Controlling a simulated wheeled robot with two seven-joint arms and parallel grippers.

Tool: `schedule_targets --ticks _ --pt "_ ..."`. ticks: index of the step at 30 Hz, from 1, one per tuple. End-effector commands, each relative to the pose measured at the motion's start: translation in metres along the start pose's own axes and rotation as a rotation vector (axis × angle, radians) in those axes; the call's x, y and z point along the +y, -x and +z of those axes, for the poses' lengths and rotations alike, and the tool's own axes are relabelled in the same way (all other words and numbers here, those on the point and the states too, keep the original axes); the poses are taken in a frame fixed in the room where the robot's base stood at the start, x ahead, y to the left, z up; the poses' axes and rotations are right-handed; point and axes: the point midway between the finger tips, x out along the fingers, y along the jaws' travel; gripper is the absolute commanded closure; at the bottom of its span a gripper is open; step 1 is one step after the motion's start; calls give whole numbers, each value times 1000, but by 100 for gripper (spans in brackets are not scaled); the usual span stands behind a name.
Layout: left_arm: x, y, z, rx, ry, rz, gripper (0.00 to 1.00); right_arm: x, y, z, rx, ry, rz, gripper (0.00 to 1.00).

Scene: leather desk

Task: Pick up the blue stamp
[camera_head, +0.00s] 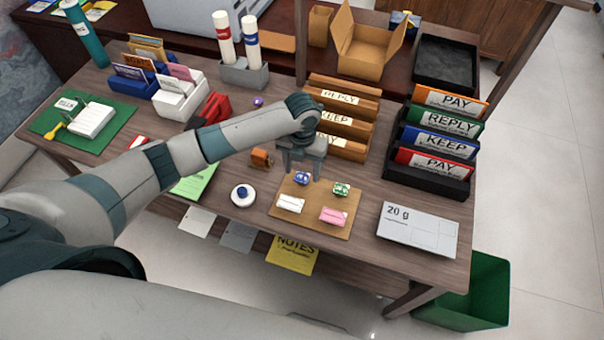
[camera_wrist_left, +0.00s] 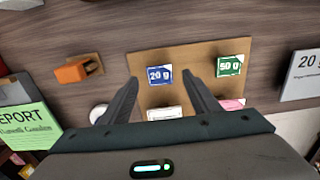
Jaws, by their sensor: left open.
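The blue stamp (camera_head: 302,178) sits on the tan board (camera_head: 262,207), at its upper left. My left gripper (camera_head: 302,171) is open and empty above the board. In the left wrist view its fingertips (camera_wrist_left: 163,82) appear on either side of the blue stamp, which looks untouched; the height of the gap is hard to judge. A green stamp (camera_head: 341,189), labelled "50 g", is to the right. My right gripper is not in view.
A white item (camera_head: 290,203) and a pink item (camera_head: 333,215) lie on the board's front part. A round white-and-blue object (camera_head: 243,195) and an orange-brown block (camera_head: 261,158) are at left. A "20 g" card (camera_head: 418,229) lies right; sorter racks (camera_head: 335,118) stand behind.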

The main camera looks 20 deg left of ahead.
Motion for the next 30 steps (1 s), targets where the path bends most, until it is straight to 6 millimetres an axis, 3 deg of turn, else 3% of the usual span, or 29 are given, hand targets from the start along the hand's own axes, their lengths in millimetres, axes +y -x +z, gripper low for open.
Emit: schedule_targets --ticks 6,30 --pt "1 -14 0 0 1 2 44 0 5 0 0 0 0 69" --pt "1 -16 0 -1 0 1 44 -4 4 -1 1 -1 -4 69"
